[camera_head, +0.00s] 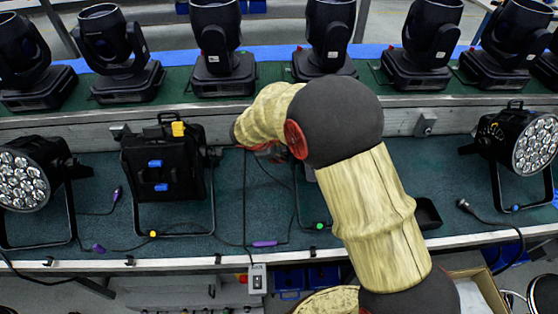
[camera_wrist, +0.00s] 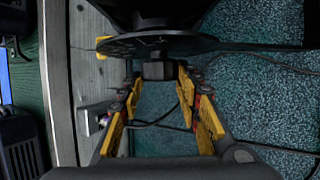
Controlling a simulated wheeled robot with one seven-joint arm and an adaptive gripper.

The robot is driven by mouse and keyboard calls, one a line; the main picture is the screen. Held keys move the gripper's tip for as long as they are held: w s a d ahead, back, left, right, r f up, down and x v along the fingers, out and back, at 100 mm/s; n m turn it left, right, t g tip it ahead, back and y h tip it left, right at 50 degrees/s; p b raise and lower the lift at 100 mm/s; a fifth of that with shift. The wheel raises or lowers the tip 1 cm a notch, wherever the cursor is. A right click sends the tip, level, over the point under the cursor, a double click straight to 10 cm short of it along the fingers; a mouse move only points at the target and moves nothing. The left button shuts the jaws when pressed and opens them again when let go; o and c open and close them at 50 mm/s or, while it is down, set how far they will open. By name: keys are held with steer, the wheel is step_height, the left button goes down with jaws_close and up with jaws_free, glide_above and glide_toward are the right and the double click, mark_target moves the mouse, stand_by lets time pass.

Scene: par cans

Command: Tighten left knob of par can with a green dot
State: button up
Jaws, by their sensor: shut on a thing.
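The green dot (camera_head: 320,225) sits on the foot of a par can bracket on the teal shelf. That par can's body is mostly hidden behind my arm in the head view. In the wrist view, a dark round disc of a par can (camera_wrist: 155,42) shows at the top, with a small black block-like knob (camera_wrist: 158,71) below it. My gripper (camera_wrist: 159,75) has its yellow fingers on both sides of this knob and is shut on it. In the head view my gripper (camera_head: 268,153) is mostly hidden by my wrist.
A par can with a yellow dot (camera_head: 153,233) stands to the left, and one with a blue dot (camera_head: 515,208) to the right. Another par can (camera_head: 25,180) is at the far left. Several moving-head lights (camera_head: 222,60) line the back shelf. Cables (camera_head: 265,243) lie on the teal surface.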

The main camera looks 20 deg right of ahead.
steer(key=shift+s+f+m+t+h+b, duration=0.15)
steer(key=shift+m+t+h+b, duration=0.2)
steer(key=shift+t+b, duration=1.45)
steer(key=shift+s+f+m+t+h+b, duration=0.1)
steer(key=shift+m+t+h+b, duration=0.5)
steer(key=shift+b, duration=2.2)
steer(key=shift+s+f+m+t+h+b, duration=0.15)
steer(key=shift+t+b, duration=1.35)
steer(key=shift+b, duration=0.8)
steer(key=o, duration=1.2)
steer(key=shift+c, duration=0.2)
steer(key=shift+a, duration=0.1)
